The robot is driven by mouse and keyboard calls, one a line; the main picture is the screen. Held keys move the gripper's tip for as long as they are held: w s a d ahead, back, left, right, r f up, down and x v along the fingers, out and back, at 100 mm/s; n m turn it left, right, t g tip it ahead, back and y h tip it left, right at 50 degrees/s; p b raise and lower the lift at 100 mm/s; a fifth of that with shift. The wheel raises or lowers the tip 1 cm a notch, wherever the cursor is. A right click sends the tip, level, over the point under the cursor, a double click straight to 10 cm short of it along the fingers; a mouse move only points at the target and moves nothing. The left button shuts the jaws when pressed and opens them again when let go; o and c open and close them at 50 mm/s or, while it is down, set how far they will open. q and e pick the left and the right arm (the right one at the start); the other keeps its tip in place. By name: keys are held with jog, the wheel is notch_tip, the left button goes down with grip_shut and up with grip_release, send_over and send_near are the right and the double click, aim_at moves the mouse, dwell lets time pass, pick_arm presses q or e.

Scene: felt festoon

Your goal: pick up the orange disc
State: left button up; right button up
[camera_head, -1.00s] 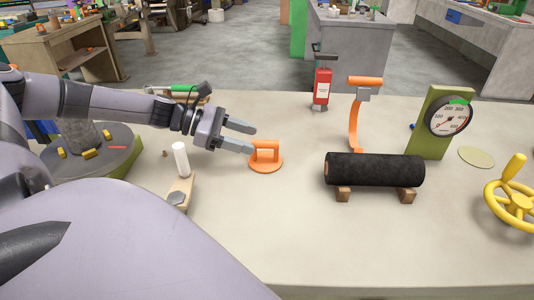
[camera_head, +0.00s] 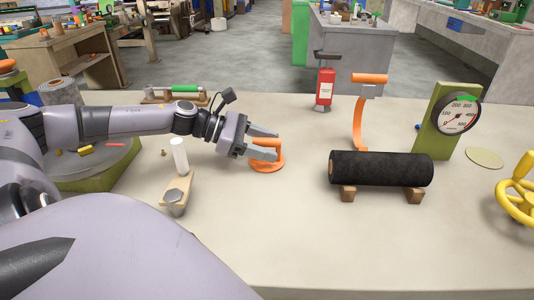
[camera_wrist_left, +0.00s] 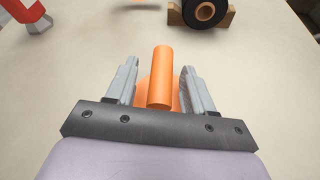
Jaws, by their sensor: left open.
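In the left wrist view the handle (camera_wrist_left: 160,78) stands between the open fingers (camera_wrist_left: 158,82), with a gap visible on each side. Part of the disc (camera_wrist_left: 144,92) shows below the handle there; the rest is hidden by the gripper. My right gripper is not in view.
A black roll (camera_head: 380,169) rests on wooden blocks to the right. Behind it stand an orange hook-shaped stand (camera_head: 358,125), a red extinguisher (camera_head: 325,88) and a gauge (camera_head: 458,117). A white cylinder (camera_head: 179,156) stands left of the gripper. The table front is clear.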

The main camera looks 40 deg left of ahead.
pick_arm(q)
grip_shut()
